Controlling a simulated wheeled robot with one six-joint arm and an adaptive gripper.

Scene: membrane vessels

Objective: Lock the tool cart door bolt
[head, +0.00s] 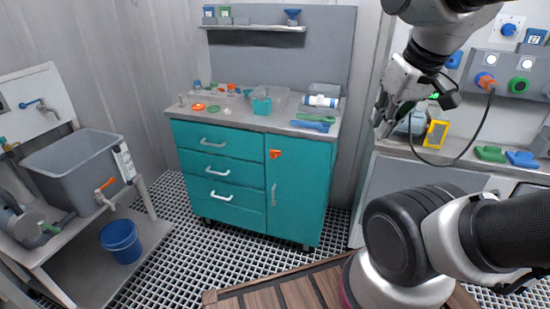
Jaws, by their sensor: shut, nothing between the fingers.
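The teal tool cart (230,185) stands against the back wall, with drawers on its left and a door (302,190) on its right. An orange bolt (275,154) sits near the door's upper left edge, beside the drawers. Its exact position is too small to tell. My gripper (382,115) hangs at the upper right, right of the cart and apart from it, above the side counter. It is shut and empty, and its fingers are dark and small in this view.
The cart top holds several small parts, a teal box (262,105) and a blue tool (310,126). A counter at right carries a yellow-framed item (436,134) and a cable (470,140). A grey tank (85,165) and blue bucket (121,240) stand left. Grated floor before the cart is clear.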

